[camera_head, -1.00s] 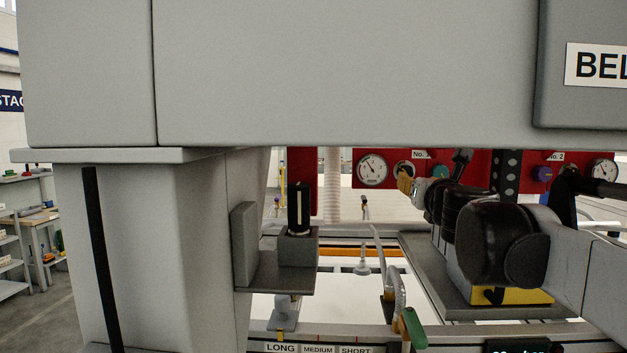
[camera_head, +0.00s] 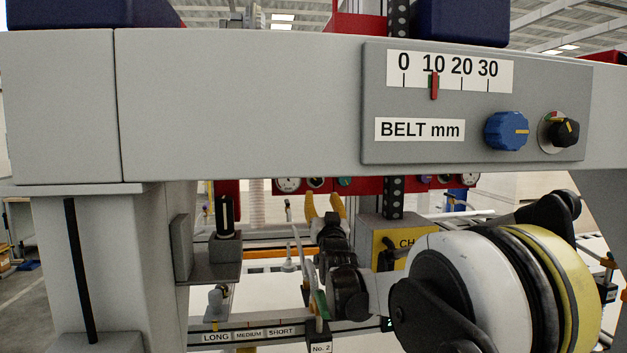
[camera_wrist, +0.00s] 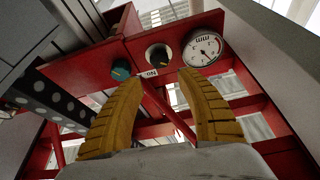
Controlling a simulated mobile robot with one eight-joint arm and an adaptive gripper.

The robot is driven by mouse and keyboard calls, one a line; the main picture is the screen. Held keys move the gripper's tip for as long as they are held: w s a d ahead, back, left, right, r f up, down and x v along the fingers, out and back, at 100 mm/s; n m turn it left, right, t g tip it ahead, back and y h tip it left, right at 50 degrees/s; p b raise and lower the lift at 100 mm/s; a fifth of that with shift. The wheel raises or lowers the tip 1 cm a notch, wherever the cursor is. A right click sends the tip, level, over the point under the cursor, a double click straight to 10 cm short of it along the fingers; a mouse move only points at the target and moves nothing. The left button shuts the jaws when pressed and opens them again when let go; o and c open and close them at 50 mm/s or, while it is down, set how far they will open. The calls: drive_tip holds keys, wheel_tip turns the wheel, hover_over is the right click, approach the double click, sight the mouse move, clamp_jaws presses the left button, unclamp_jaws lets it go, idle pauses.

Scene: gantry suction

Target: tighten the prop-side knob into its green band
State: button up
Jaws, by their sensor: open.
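My gripper (camera_head: 325,203) has yellow ribbed fingers, spread apart and empty, pointing up under the beam in the head view. In the wrist view the fingers (camera_wrist: 163,78) stand in front of a red panel (camera_wrist: 95,65). That panel carries a teal knob (camera_wrist: 120,70), a black knob (camera_wrist: 158,56) and a round gauge (camera_wrist: 203,48). The black knob appears between the fingertips, with no visible contact. In the head view a gauge (camera_head: 288,185) is small and its needle unreadable. I cannot tell which knob is the prop-side one, and no green band is clear on the gauge.
A grey beam (camera_head: 240,105) crosses above my gripper, with a belt scale (camera_head: 450,70), a blue knob (camera_head: 507,131) and a black knob (camera_head: 566,132). A post (camera_head: 90,260) stands left, with a bracket (camera_head: 210,262) beside it. Hoses hang close left of my arm.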

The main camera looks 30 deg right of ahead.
sight(317, 179)
drive_tip(key=x, duration=1)
drive_tip(key=shift+w+d, duration=0.1)
drive_tip(key=c, duration=0.9)
